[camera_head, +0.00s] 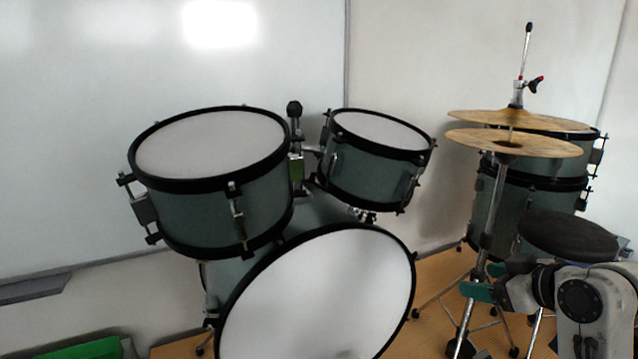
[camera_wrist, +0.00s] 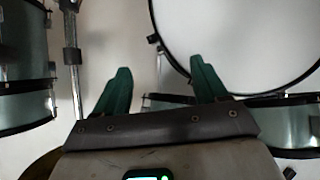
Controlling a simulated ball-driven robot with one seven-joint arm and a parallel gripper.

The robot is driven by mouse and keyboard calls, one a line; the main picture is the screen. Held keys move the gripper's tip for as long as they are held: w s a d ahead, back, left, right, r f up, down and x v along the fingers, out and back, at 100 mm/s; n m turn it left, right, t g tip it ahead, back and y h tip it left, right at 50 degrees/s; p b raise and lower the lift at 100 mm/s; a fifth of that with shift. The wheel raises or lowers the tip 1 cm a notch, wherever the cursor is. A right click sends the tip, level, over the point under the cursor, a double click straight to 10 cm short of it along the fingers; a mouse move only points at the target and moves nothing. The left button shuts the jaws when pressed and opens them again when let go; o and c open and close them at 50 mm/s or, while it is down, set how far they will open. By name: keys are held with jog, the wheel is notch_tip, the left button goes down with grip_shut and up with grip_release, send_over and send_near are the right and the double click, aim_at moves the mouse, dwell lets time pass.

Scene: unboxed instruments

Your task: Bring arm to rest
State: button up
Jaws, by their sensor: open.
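My gripper (camera_head: 478,281) is at the lower right in the head view, low beside the metal cymbal stand (camera_head: 490,215). Its two green fingers also show in the wrist view (camera_wrist: 160,68), spread apart with nothing between them. My grey and black arm comes in from the lower right edge. In the wrist view, a large white drumhead (camera_wrist: 245,40) lies beyond the right finger, and a metal stand pole (camera_wrist: 72,50) is beyond and left of the left finger. I cannot tell the exact gap between the gripper and the stand.
A bass drum (camera_head: 325,295) stands in front, with two toms (camera_head: 215,145) (camera_head: 375,160) above it. Two brass cymbals (camera_head: 515,142) top the stand. A dark round seat (camera_head: 568,236) is right above my arm. A green object (camera_head: 85,349) lies lower left. A whiteboard (camera_head: 80,120) lines the wall.

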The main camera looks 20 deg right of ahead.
jog(key=s+a+f+m+g+y, duration=0.1)
jog(key=s+a+f+g, duration=0.25)
jog(key=a+f, duration=0.5)
jog(key=s+a+f+m+g, duration=0.15)
jog(key=s+a+f, duration=0.3)
jog(key=f, duration=0.65)
jog(key=s+a+f+g, duration=0.3)
jog(key=s+f, duration=0.2)
jog(key=s, duration=0.4)
jog(key=s+a+f+g+h, duration=0.1)
jog(key=s+a+f+g, duration=0.1)
jog(key=s+f, duration=0.4)
jog(key=s+a, duration=0.1)
jog(key=s, duration=0.3)
jog(key=shift+f+g, duration=0.25)
jog(key=shift+g, duration=0.15)
jog(key=shift+c, duration=0.2)
